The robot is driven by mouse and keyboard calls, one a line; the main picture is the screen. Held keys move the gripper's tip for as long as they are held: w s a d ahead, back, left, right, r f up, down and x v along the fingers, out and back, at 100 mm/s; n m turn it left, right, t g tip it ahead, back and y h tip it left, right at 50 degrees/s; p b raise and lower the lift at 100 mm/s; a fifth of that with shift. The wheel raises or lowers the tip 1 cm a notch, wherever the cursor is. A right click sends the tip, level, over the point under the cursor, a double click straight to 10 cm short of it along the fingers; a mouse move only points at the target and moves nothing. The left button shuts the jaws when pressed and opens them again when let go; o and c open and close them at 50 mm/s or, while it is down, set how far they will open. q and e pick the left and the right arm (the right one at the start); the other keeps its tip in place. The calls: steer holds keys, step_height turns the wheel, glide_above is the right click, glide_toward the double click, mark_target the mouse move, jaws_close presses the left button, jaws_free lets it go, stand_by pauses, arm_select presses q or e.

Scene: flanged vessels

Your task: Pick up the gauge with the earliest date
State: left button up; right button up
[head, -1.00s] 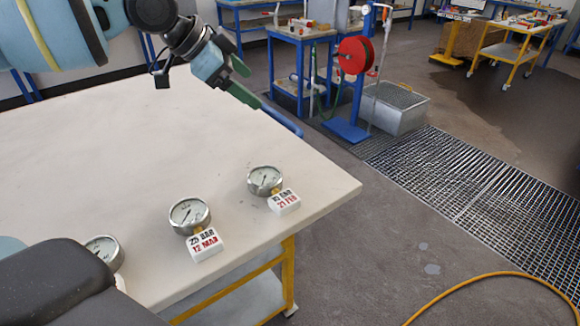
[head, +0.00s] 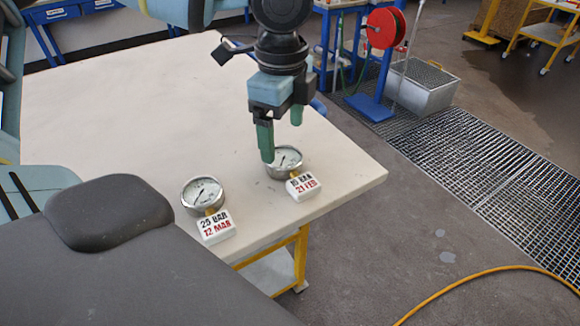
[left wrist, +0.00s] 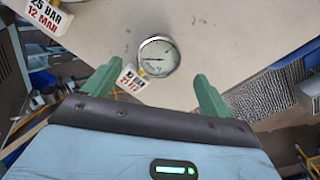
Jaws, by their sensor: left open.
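A round gauge (head: 284,160) with a white dial and a tag (head: 303,186) reading 21 FEB lies near the table's right corner. This gauge (left wrist: 159,57) and its tag (left wrist: 132,78) also show in the left wrist view. A second gauge (head: 203,194) has a tag (head: 216,226) reading 25 BAR, 12 MAR. That tag (left wrist: 48,16) is at the upper left of the left wrist view. My left gripper (head: 282,138) is open, pointing down just above the 21 FEB gauge, which appears between its green fingers in the wrist view. My right gripper is not in view.
The pale tabletop (head: 120,110) is clear at the back and left. My own dark body part covers the lower left of the head view. Beyond the table are a red hose reel (head: 385,28), a metal bin (head: 425,90) and a floor grate (head: 480,160).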

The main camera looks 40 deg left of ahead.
mark_target(286, 157)
arm_select(q)
steer(key=shift+d+f, duration=0.15)
steer(key=shift+f, duration=1.15)
steer(key=shift+d+f, duration=0.15)
steer(key=shift+f, duration=1.1)
steer(key=c, duration=1.2)
steer(key=shift+r, duration=0.15)
